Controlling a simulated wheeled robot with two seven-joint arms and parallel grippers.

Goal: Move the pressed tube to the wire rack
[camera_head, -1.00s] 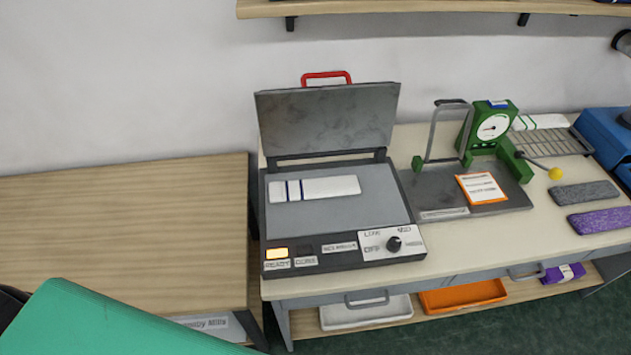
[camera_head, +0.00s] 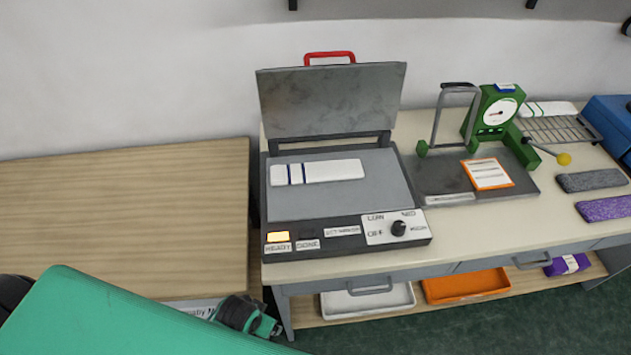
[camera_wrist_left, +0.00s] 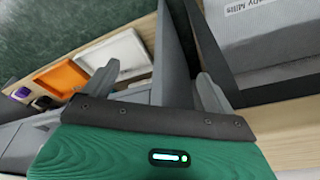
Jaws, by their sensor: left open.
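The pressed tube (camera_head: 318,172), flat and white with dark blue stripes near its left end, lies on the lower plate of the open press (camera_head: 345,205). The wire rack (camera_head: 553,130) stands at the back right, with a white, green-striped piece (camera_head: 545,108) at its far edge. My left gripper (camera_head: 245,316) is low in front of the bench, below and left of the press and apart from the tube. In the left wrist view the gripper (camera_wrist_left: 193,88) is open, with nothing seen between its fingers. My right gripper is not in view.
A green dial gauge (camera_head: 495,112) with a grey handle and yellow-knobbed lever stands between press and rack. Grey (camera_head: 590,180) and purple (camera_head: 606,208) pieces lie at right, beside a blue box (camera_head: 612,122). The left wooden table (camera_head: 120,220) is bare. White and orange trays sit below.

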